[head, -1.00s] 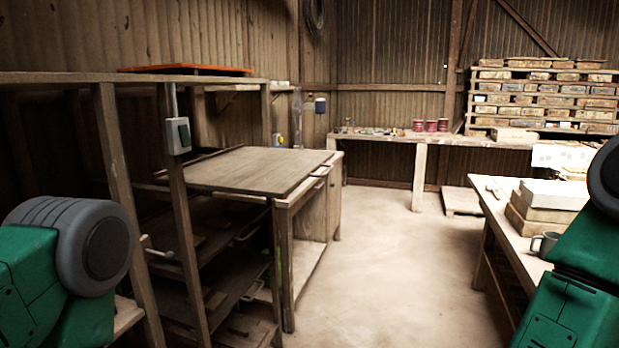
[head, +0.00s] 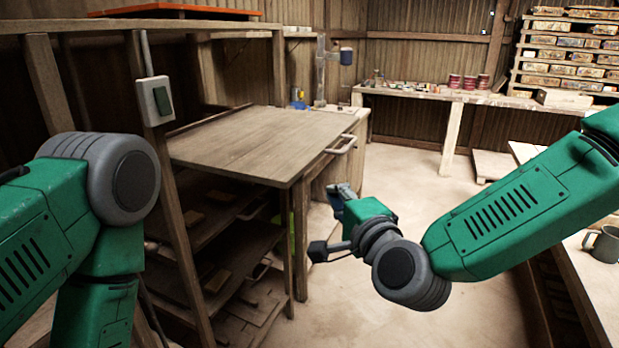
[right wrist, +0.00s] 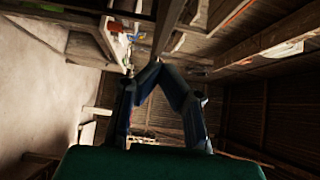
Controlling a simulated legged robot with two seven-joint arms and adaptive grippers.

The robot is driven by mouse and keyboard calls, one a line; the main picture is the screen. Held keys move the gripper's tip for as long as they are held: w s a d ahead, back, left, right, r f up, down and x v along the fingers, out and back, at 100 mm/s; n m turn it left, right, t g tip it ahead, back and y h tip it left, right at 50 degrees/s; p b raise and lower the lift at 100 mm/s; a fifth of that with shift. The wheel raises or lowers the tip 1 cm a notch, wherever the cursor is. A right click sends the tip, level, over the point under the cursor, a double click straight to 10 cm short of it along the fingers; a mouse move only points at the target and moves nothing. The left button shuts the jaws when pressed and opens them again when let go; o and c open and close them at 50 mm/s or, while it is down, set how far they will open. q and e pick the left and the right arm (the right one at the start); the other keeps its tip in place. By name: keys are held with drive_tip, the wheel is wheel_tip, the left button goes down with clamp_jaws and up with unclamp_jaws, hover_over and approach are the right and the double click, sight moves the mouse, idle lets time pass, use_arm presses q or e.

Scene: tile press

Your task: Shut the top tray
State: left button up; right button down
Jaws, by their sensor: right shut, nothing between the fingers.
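The top tray (head: 250,145) is a broad, flat wooden board at the top of the wooden rack on the left in the head view. It sticks out to the right from the rack's posts, with a handle (head: 343,145) on its right edge. My right gripper (head: 338,191) is below that handle and apart from it, at the end of my green right arm. In the right wrist view its two dark fingers (right wrist: 154,66) meet at the tips with nothing between them. My left arm shows at the left, but its gripper is out of view.
Lower shelves (head: 235,260) lie under the top tray, partly in shadow. A switch box (head: 155,100) is on a rack post. A bench with red tins (head: 469,82) stands at the back, and a mug (head: 603,244) is on the right table. The floor (head: 420,180) between is clear.

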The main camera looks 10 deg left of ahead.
drive_tip(key=w+a+p, duration=0.1)
drive_tip(key=w+a, duration=0.3)
drive_tip(key=w, duration=0.1)
drive_tip(key=shift+a, duration=0.4)
drive_tip(key=shift+a+f, duration=0.1)
